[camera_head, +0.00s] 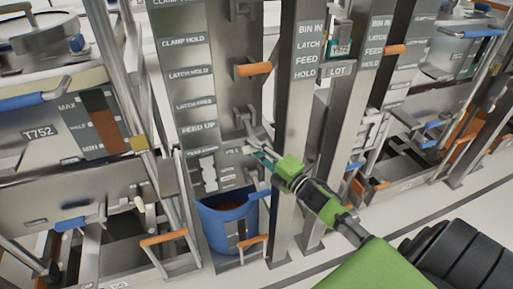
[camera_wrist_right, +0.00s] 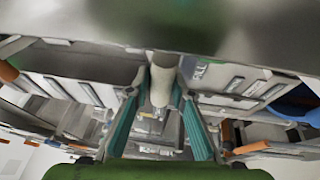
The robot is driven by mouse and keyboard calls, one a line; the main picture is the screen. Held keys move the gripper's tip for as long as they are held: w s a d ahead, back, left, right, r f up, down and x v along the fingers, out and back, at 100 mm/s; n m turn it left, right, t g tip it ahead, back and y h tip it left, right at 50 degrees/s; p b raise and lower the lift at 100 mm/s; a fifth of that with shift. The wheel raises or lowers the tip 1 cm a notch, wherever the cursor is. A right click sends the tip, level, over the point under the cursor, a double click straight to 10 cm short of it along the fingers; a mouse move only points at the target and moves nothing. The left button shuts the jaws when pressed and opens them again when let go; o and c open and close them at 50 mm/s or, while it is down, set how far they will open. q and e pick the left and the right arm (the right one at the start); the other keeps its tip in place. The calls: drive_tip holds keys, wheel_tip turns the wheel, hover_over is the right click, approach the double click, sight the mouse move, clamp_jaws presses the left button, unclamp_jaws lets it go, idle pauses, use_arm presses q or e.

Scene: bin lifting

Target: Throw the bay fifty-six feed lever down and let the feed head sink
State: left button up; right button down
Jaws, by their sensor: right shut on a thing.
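My right gripper (camera_head: 262,156) reaches in from the lower right to the grey middle column. In the right wrist view its teal fingers (camera_wrist_right: 159,95) are shut on a pale, rounded lever handle (camera_wrist_right: 161,82). In the head view a metal lever (camera_head: 250,138) stands out from the column at the fingertips, right of the FEED UP label (camera_head: 198,127). The gripper partly hides the handle. A slotted plate (camera_head: 208,172) sits below that label. I cannot make out a bay number or tell which part is the feed head. My left gripper is not in view.
A blue bin (camera_head: 213,222) stands low in the column, below the gripper. An orange handle (camera_head: 254,69) sticks out above. A steel post (camera_head: 291,100) stands close on the right. Neighbouring bays with levers flank both sides.

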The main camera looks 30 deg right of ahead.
drive_tip(key=shift+f, duration=0.35)
drive_tip(key=c, duration=2)
unclamp_jaws()
drive_tip(key=shift+o, duration=0.8)
drive_tip(key=shift+w+f, duration=0.1)
drive_tip(key=shift+w, duration=0.2)
drive_tip(key=s+d, duration=0.2)
drive_tip(key=s, duration=1)
drive_tip(key=shift+f, duration=0.35)
drive_tip(key=shift+f, duration=0.1)
